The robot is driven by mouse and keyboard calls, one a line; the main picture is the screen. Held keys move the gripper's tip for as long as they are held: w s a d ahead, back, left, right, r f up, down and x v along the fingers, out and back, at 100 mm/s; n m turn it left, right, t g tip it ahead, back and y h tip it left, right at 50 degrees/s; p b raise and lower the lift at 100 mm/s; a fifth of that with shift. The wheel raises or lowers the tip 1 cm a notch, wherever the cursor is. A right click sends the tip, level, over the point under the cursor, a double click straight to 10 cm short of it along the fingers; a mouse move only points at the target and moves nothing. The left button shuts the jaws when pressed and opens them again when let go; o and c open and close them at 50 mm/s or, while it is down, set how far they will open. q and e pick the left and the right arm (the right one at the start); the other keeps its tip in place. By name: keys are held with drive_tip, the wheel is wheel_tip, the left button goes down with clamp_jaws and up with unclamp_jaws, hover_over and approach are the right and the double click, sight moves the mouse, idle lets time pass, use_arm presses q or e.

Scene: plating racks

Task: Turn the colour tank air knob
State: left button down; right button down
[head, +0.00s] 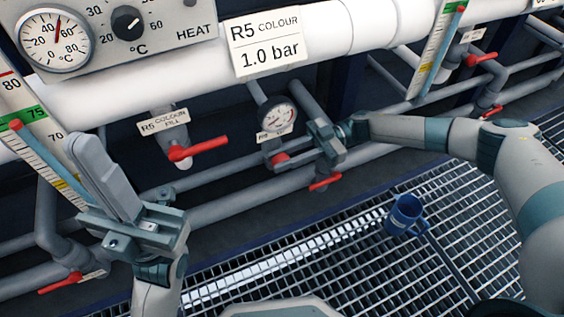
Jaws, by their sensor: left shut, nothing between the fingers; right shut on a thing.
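The colour tank air knob (279,158) is red and sits on the grey pipe below a small round gauge (278,116). A small label starting "R5" hangs between them, partly covered. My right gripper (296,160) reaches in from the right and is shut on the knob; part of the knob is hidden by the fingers. A sign (266,44) above reads "R5 COLOUR 1.0 bar". My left gripper (90,165) is shut and empty at the left, pointing up in front of the level scale, away from the knob.
A red fill valve handle (199,148) is left of the gauge, and another red handle (325,182) is just below my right gripper. Pipes run across behind. A blue mug (405,216) stands on the grating (300,262). A heat panel (120,30) is at the upper left.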

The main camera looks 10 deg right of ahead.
drive_tip(key=shift+f+y+b, duration=0.3)
drive_tip(key=shift+y+b, duration=0.4)
drive_tip(key=shift+r+g, duration=0.25)
drive_tip(key=shift+g, duration=0.05)
drive_tip(key=c, duration=1.8)
unclamp_jaws()
drive_tip(key=shift+d, duration=0.15)
drive_tip(key=b+v, duration=0.1)
drive_tip(key=v, duration=1.6)
drive_tip(key=shift+f, duration=0.3)
drive_tip(key=shift+d, duration=0.1)
